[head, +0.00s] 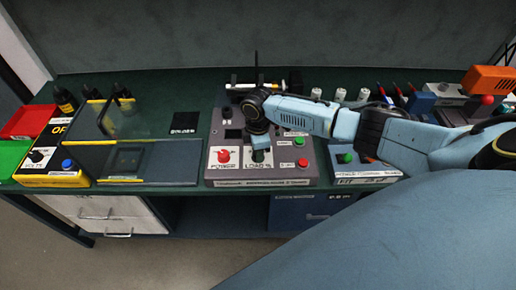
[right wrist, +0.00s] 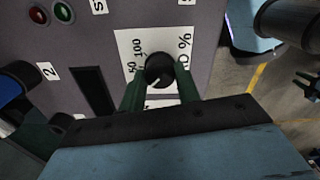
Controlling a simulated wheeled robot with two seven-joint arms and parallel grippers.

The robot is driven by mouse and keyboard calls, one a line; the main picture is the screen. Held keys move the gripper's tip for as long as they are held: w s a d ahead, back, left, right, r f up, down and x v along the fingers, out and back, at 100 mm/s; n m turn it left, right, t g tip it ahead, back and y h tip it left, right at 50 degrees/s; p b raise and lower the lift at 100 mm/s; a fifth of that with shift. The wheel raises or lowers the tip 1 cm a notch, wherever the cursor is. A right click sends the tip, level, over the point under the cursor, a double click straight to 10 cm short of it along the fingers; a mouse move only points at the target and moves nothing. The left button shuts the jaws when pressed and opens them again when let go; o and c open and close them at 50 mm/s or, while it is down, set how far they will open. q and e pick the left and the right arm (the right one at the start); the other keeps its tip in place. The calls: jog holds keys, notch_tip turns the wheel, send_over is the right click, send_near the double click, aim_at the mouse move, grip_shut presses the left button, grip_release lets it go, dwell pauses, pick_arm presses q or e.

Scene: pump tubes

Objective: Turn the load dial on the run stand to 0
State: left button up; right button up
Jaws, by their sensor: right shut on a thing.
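The load dial (right wrist: 160,68) is a round black knob on a white plate marked LOAD % (right wrist: 186,52) in the right wrist view. A short white mark shows on the knob's lower left side. The numbers 100 and 50 show to its left; I cannot make out the 0, and fingers cover part of the plate. The dial is on the grey run stand (head: 223,130) in the head view. My right gripper (head: 261,157) comes down over it from above. Its green fingers (right wrist: 160,90) are shut on the knob, one on each side. My left gripper is not in view.
A red power knob (head: 223,156) is just left of the dial, with green and red buttons (head: 301,162) to its right. A clear-lidded station (head: 130,130) stands left of the stand. Another panel with a green knob (head: 345,158) is at right, close under my arm.

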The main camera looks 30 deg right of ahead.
dwell(0.5)
jog(key=o, duration=1)
jog(key=shift+r, duration=0.15)
notch_tip(320, 180, up, 13)
jog(key=shift+r+p, duration=0.1)
jog(key=shift+p, duration=0.25)
